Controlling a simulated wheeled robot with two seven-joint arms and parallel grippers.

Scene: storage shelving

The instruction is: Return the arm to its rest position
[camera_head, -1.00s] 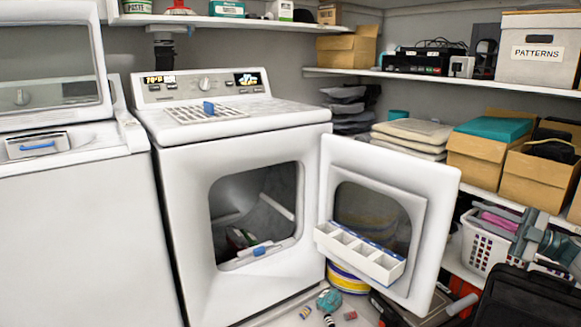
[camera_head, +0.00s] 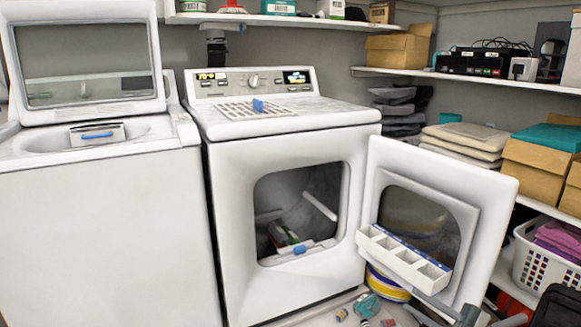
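My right gripper (camera_head: 425,308) shows only in part at the bottom edge, right of centre, as grey bars just below the open dryer door (camera_head: 492,225). Its fingers are partly cut off by the frame, and I cannot tell whether they are open or shut. I see nothing clearly held in it. A dark part at the lower right corner seems to be mine. My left gripper is not in view.
The white dryer (camera_head: 235,190) stands open, its door swung right with a white divided tray (camera_head: 400,262) on it. A washer (camera_head: 100,230) with raised lid stands left. Small items lie on the floor below the door. A white laundry basket (camera_head: 530,262) and shelves are right.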

